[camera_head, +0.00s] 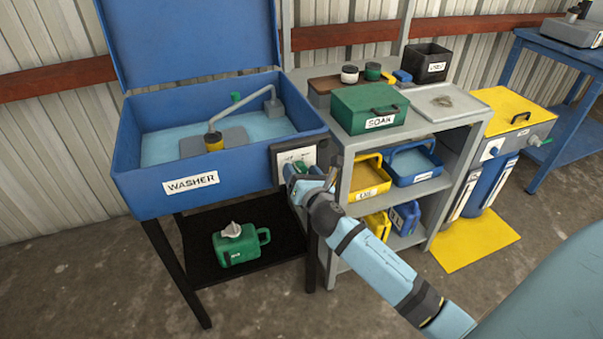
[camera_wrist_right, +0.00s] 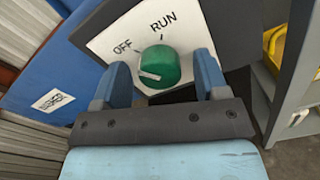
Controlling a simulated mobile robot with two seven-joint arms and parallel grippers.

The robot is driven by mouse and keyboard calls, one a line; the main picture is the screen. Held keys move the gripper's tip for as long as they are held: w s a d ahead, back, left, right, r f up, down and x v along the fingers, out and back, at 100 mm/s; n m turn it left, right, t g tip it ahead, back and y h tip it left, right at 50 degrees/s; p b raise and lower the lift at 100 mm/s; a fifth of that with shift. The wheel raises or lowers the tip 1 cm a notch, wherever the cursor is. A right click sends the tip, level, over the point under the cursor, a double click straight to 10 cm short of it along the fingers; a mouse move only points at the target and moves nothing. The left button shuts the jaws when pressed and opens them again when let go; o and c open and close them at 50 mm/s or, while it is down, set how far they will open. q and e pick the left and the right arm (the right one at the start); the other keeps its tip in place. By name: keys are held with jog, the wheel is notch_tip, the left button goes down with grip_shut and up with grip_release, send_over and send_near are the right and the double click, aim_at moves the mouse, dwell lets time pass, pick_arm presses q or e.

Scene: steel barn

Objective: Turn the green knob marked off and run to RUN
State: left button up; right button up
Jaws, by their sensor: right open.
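The green knob (camera_wrist_right: 168,62) sits on a white plate (camera_wrist_right: 112,36) marked OFF and RUN. Its white pointer line faces left, on the OFF side and away from RUN. In the head view the plate (camera_head: 308,157) is on the right front of the blue washer (camera_head: 240,190), and the knob is mostly hidden by my gripper. My right gripper (camera_wrist_right: 161,62) is open, with one blue finger on each side of the knob; it also shows in the head view (camera_head: 299,172). I cannot tell whether the fingers touch the knob. My left gripper is not in view.
A grey shelf (camera_head: 331,215) with a green SOAK box (camera_head: 362,108) and yellow and blue bins stands close right of the panel. A green can (camera_head: 240,250) sits on the black shelf under the washer. Open floor lies in front.

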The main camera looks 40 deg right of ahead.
jog(key=shift+c, duration=0.2)
jog(key=c, duration=0.9)
